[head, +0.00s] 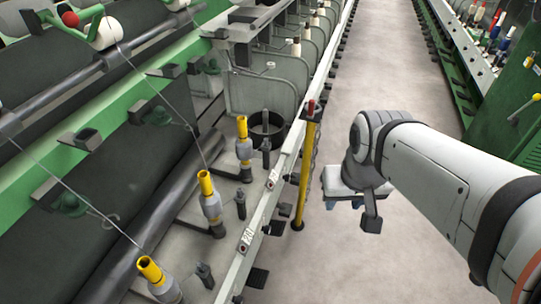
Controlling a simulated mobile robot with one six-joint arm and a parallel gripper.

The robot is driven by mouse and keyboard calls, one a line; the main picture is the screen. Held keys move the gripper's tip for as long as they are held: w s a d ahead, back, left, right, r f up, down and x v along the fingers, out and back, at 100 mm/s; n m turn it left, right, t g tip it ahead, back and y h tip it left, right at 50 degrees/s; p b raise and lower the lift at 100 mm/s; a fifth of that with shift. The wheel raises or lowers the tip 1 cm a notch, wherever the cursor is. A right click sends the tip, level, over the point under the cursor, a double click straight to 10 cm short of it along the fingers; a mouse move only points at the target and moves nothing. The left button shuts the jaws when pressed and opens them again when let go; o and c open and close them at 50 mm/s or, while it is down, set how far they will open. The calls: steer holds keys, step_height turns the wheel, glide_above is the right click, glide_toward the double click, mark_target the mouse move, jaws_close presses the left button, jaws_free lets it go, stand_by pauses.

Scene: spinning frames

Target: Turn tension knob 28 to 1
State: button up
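A pale rail runs along the front of the spinning machine on the left. It carries a small white number plate (247,238) with dark marks, too small to read surely as 28. A small dark round part (242,248) sits at the plate's lower end; I cannot tell whether it is the tension knob or what it is set to. A similar small plate (271,181) is farther up the rail. My gripper (352,208) hangs over the aisle floor, right of the rail and apart from it. Its fingers are partly hidden, so its opening is unclear.
A yellow post with a red top (306,165) stands between the rail and my gripper. Yellow-topped spindles (209,198) line the machine, with thin yarns running to them. The grey aisle floor (385,60) is clear. Another green machine (510,100) stands at the right.

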steer(key=shift+o, duration=0.8)
steer(key=shift+f, duration=0.3)
steer(key=shift+o, duration=0.5)
step_height(320, 180, down, 10)
steer(key=w+a+m+g+y+b, duration=0.1)
steer(key=a+m+g+y+b, duration=0.1)
steer(key=g+y+b, duration=0.1)
steer(key=g+b, duration=0.1)
steer(key=b, duration=0.1)
steer(key=shift+w+a+f+b, duration=0.2)
steer(key=shift+a+b, duration=0.1)
steer(key=shift+b, duration=0.1)
steer(key=m+t+y+b, duration=0.6)
steer(key=m+y+b, duration=0.8)
steer(key=m+b, duration=0.25)
glide_toward(266, 230)
steer(key=w+f, duration=0.1)
steer(key=f, duration=0.1)
steer(key=x, duration=0.7)
steer(key=shift+a+r, duration=0.2)
steer(key=shift+r, duration=0.1)
steer(key=shift+w, duration=0.15)
